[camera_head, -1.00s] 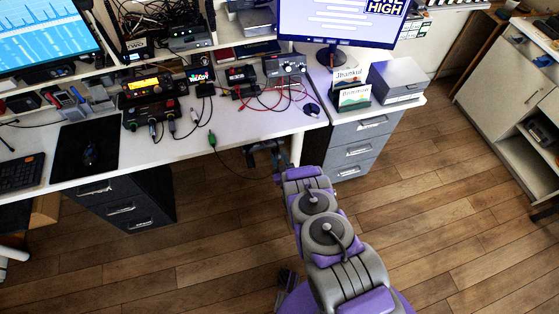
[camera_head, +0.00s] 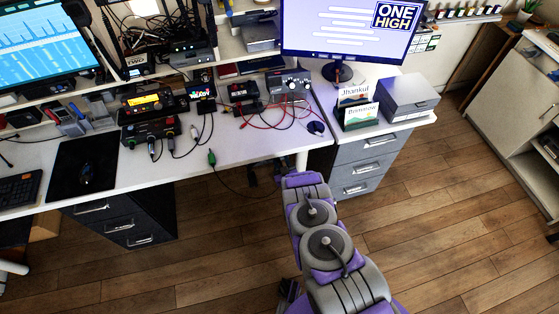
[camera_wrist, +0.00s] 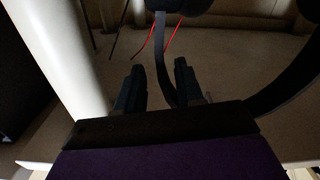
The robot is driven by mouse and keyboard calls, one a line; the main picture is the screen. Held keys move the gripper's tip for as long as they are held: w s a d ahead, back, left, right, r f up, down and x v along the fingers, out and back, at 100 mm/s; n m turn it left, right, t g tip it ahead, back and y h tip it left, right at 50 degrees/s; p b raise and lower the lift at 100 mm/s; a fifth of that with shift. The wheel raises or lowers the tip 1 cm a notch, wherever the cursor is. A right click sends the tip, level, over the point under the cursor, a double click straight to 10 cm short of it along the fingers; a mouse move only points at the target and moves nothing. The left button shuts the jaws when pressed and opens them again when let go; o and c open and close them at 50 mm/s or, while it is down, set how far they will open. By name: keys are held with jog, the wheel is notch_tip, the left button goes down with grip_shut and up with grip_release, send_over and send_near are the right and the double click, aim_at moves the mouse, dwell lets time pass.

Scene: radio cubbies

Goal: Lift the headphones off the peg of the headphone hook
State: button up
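In the wrist view, a dark curved band (camera_wrist: 162,58), apparently the headphones' headband, runs down from dark rounded shapes at the top edge. Another dark curve (camera_wrist: 285,92) at the right may be the rest of the same band. My gripper (camera_wrist: 159,65) is open, its two dark fingers apart, with the band showing in the gap between them. I cannot tell whether either finger touches it. The hook and its peg are not distinguishable. In the head view, my arm reaches to the desk's front edge, and the headphones cannot be made out.
A thick white desk leg (camera_wrist: 62,55) stands close at the left in the wrist view. Thin red cables (camera_wrist: 150,38) hang near the band. The white desk (camera_head: 240,146) holds radio gear, with a grey drawer cabinet (camera_head: 362,160) right of my arm. The wooden floor is clear at right.

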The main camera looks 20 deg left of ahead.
jog(key=shift+a+f, duration=0.1)
jog(key=shift+a, duration=0.2)
jog(key=shift+c, duration=1.4)
jog(key=shift+a+f, duration=0.2)
jog(key=shift+a, duration=0.35)
grip_shut()
jog(key=shift+d+r, duration=0.25)
jog(key=shift+d, duration=0.3)
jog(key=shift+a+r, duration=0.1)
